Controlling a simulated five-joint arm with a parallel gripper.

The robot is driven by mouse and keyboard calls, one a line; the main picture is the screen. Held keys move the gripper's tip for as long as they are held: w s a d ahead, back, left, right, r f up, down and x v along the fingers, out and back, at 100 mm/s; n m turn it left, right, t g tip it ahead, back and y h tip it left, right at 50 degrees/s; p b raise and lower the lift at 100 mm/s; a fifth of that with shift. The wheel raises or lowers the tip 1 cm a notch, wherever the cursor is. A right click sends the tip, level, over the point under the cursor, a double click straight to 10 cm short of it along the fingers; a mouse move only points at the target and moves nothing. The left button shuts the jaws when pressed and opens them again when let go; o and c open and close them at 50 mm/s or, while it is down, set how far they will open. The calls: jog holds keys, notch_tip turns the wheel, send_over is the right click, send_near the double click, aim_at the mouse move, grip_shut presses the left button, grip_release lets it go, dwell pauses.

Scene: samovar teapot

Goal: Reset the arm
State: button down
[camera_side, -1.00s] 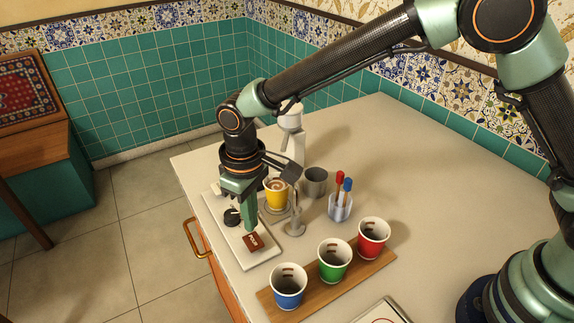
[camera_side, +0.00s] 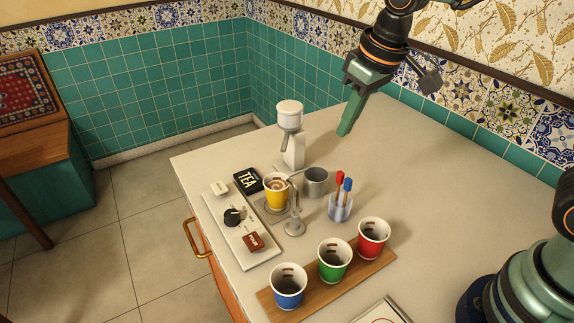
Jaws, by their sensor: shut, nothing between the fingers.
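My gripper (camera_side: 347,128) hangs in the air over the back of the counter (camera_side: 440,180), right of the white dispenser (camera_side: 292,145). Its green fingers are shut with nothing between them, and they touch nothing that I can see. Most of my arm above it is out of the picture. A white control panel (camera_side: 238,250) with a black knob (camera_side: 233,217) and a brown-red switch (camera_side: 253,241) lies at the counter's left edge.
A yellow cup (camera_side: 277,195) stands by a small tap (camera_side: 295,222), near a grey metal cup (camera_side: 315,182) and a clear holder (camera_side: 340,208) with red and blue sticks. Blue (camera_side: 289,287), green (camera_side: 334,262) and red (camera_side: 373,239) cups stand on a wooden board (camera_side: 306,307). A black TEA box (camera_side: 247,180) lies behind the panel.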

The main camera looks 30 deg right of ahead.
jog(key=s+d+r+m+t, duration=0.2)
jog(key=s+d, duration=0.6)
jog(key=d, duration=0.2)
jog(key=shift+m+t+h, duration=0.3)
jog(key=shift+h, duration=0.1)
